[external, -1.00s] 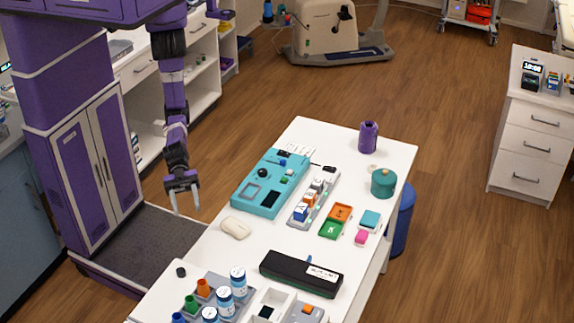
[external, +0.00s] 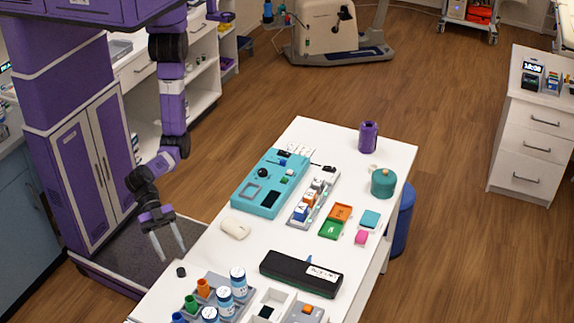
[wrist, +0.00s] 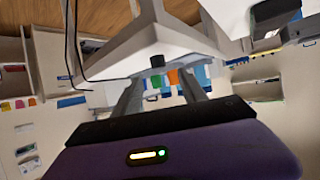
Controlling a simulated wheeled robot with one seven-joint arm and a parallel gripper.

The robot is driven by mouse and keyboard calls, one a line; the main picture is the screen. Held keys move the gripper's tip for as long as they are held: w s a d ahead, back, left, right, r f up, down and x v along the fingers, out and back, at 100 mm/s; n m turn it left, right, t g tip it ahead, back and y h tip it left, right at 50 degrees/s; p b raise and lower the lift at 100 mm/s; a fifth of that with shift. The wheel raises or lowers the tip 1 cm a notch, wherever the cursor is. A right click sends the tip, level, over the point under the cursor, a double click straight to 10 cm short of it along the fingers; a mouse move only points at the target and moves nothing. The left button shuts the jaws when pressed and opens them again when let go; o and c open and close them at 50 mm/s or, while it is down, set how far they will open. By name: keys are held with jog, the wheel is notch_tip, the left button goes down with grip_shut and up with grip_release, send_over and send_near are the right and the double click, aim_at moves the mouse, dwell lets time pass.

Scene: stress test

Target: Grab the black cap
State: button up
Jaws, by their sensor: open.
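The black cap (external: 181,271) is a small dark cylinder near the left edge of the white table (external: 215,258). In the wrist view the black cap (wrist: 157,62) shows between the two fingers, on the white tabletop. My gripper (external: 172,254) is open and empty. It hangs just above and behind the cap, beside the table's left edge, with its fingers apart and pointing down. It also shows in the wrist view (wrist: 160,93). The fingers do not appear to touch the cap.
A tray with white-and-blue bottles (external: 225,300) and coloured tubes (external: 203,288) stands right of the cap. A long black case (external: 301,274), a cream rounded object (external: 236,228) and a turquoise panel (external: 262,190) lie further along the table.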

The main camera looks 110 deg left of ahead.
aim_at(180, 269)
jog(key=shift+p+x, duration=0.55)
jog(key=shift+x, duration=2.35)
jog(key=shift+s+f, duration=0.1)
jog(key=shift+f, duration=0.1)
grip_shut()
